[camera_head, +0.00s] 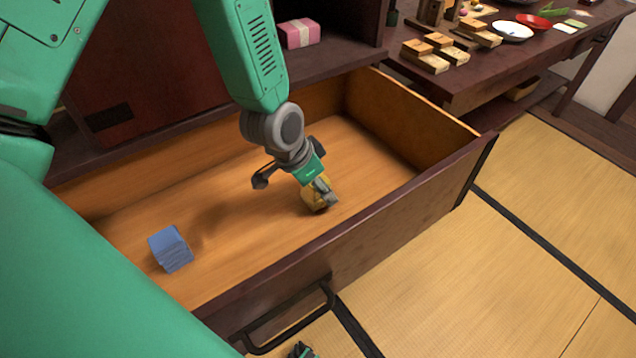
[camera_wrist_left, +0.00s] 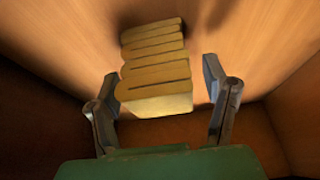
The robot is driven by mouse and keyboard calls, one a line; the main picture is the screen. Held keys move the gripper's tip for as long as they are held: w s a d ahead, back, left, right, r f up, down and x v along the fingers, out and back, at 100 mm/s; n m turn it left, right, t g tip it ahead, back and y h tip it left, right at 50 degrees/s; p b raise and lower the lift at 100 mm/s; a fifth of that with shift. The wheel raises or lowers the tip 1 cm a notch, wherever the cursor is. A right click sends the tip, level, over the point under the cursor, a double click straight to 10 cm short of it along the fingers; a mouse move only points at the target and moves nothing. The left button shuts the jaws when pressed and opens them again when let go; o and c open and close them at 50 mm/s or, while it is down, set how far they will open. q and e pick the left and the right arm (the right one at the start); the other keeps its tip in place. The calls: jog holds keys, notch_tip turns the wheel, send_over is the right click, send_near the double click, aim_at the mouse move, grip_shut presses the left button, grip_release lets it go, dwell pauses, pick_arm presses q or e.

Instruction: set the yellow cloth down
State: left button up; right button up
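The yellow cloth (camera_wrist_left: 155,75) is a folded block with several layers. In the head view the cloth (camera_head: 314,196) shows in part at my left gripper (camera_head: 293,196), low in the open wooden drawer (camera_head: 240,215). In the left wrist view my left gripper (camera_wrist_left: 160,95) has its fingers spread on either side of the cloth. A clear gap shows at the right finger; the left finger is close to the cloth's edge. The cloth appears to lie on the drawer floor. A small green and dark part at the head view's bottom edge may be my right gripper; its fingers cannot be made out.
A folded blue cloth (camera_head: 170,248) lies at the drawer's near left. A pink bundle (camera_head: 298,33) sits on the shelf behind. The drawer's front wall (camera_head: 380,225) and black handle (camera_head: 290,322) face the tatami. A low table (camera_head: 490,75) with dishes stands at upper right.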

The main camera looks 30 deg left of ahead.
pick_arm(q)
jog(key=p+v, duration=0.4)
jog(key=v, duration=0.8)
jog(key=shift+r, duration=0.15)
dwell(0.3)
